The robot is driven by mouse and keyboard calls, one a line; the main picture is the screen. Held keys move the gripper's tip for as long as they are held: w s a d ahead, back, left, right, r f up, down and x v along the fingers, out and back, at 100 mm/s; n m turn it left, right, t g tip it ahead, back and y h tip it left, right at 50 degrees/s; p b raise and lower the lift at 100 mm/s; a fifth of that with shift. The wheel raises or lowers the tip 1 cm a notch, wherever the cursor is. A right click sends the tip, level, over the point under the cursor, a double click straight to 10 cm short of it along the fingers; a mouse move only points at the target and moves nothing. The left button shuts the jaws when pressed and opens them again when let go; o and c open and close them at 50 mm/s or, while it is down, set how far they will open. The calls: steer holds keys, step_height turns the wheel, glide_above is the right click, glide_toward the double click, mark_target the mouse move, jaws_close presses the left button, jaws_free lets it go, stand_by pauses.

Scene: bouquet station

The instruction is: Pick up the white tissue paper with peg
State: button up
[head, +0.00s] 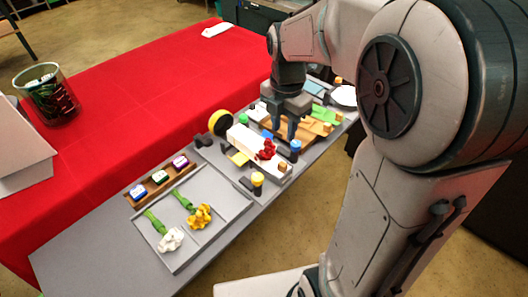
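My gripper (284,131) points down over the grey work board, above or beside the tan wooden pieces (318,127). Its two dark fingers look apart, with nothing visible between them. A long white piece (245,137) lies just left of and nearer than the fingers. It may be the white tissue paper, but I cannot tell for sure. A red flower (265,149) lies on or against it. No peg can be made out clearly at this size. My arm covers part of the far right of the board.
A grey tray (219,218) holds a white flower (171,239) and a yellow flower (200,216). A wooden rack (157,181) holds small coloured blocks. Blue (295,145) and yellow (257,179) capped containers stand at the near edge. The red table (130,95) is mostly clear.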

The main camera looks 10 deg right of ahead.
glide_above(282, 165)
step_height(282, 165, down, 8)
steer(key=shift+w+a+r, duration=0.1)
steer(key=shift+w+a, duration=0.05)
steer(key=shift+f+p, duration=0.45)
steer(key=shift+f, duration=2.55)
jaws_close()
